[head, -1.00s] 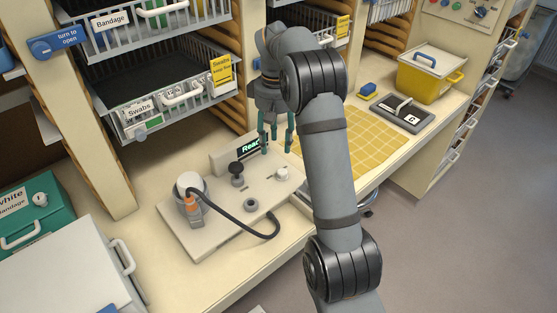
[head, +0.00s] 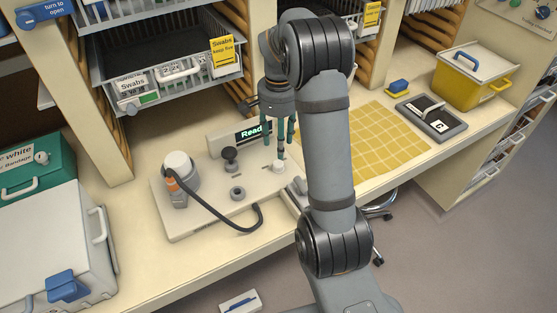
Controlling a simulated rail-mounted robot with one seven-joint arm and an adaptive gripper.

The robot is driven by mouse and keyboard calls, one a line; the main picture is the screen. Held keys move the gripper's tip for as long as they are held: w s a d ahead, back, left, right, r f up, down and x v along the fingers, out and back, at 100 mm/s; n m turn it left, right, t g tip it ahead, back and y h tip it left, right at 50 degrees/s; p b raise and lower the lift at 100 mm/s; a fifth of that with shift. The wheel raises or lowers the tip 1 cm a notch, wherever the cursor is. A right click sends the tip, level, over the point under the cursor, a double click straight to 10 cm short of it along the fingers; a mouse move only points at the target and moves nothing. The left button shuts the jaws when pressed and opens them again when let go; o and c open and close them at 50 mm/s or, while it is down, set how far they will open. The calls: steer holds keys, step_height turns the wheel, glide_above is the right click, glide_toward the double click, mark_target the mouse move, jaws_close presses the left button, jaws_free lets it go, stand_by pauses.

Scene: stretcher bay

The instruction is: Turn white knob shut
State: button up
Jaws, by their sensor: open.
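A small white knob (head: 280,166) stands on the right part of a pale device panel (head: 185,225) on the counter. My gripper (head: 280,147) points down directly above this knob in the head view. Its dark green fingers are apart, with nothing seen between them. One fingertip appears very close to the knob's top; I cannot tell whether they touch. My arm hides part of the counter right of the panel.
The panel also carries a black knob (head: 230,154), a grey ring (head: 237,193), a lit display (head: 240,138) and a black hose (head: 215,222). Wire drawers (head: 165,75) hang above. A yellow mat (head: 385,140) and a yellow bin (head: 465,85) are on the right.

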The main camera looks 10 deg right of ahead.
mark_target(278, 163)
step_height(278, 163, down, 8)
steer(key=shift+a+f+p, duration=0.15)
steer(key=shift+p, duration=0.15)
steer(key=shift+c, duration=0.6)
jaws_close()
